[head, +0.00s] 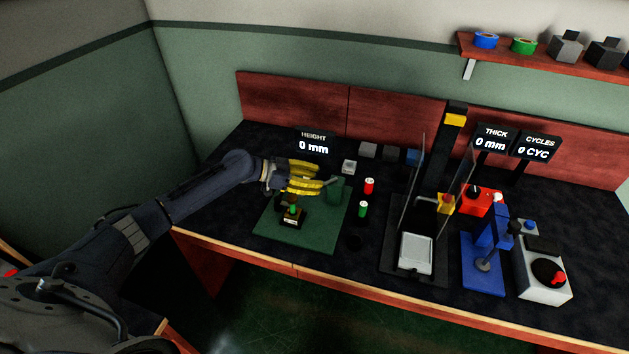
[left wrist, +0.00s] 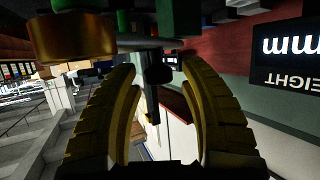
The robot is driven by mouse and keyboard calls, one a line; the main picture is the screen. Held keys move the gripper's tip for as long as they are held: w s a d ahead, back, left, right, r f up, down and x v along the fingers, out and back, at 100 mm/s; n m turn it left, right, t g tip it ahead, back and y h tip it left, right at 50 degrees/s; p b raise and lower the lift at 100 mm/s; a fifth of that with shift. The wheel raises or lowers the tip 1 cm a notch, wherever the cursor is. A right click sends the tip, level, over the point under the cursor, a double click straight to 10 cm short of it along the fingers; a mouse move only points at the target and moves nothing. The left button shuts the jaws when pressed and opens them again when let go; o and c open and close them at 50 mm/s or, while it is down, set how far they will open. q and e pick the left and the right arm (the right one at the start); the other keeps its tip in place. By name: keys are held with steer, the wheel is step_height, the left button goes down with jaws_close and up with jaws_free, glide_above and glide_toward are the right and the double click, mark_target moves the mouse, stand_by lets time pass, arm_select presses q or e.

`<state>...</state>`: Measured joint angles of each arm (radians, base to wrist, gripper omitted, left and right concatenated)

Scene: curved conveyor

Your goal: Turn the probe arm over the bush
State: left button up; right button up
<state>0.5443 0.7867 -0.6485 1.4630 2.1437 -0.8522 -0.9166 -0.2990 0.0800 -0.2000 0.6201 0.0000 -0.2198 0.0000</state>
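My left gripper (head: 322,186) is above the green mat (head: 318,239), its two yellow fingers apart. In the left wrist view, a thin dark bar, apparently the probe arm (left wrist: 153,95), lies between the open fingers (left wrist: 160,75); contact cannot be told. A green post (head: 335,192) stands just right of the fingertips in the head view. A brass-coloured round part (left wrist: 70,36) shows at upper left in the wrist view. My right gripper is out of view.
The height display (head: 314,142) reads 0 mm behind the mat. A red can (head: 369,186) and a green can (head: 362,209) stand right of it. Farther right are a press with clear guards (head: 415,252), a blue device (head: 483,262) and a white control box (head: 544,275).

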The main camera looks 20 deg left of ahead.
arm_select(q)
steer(key=shift+a+f, duration=0.1)
steer(key=shift+f, duration=0.05)
steer(key=shift+s+a, duration=0.3)
steer(key=shift+a, duration=0.1)
steer(key=v, duration=1.1)
steer(key=shift+r, duration=0.3)
steer(key=shift+d, duration=0.1)
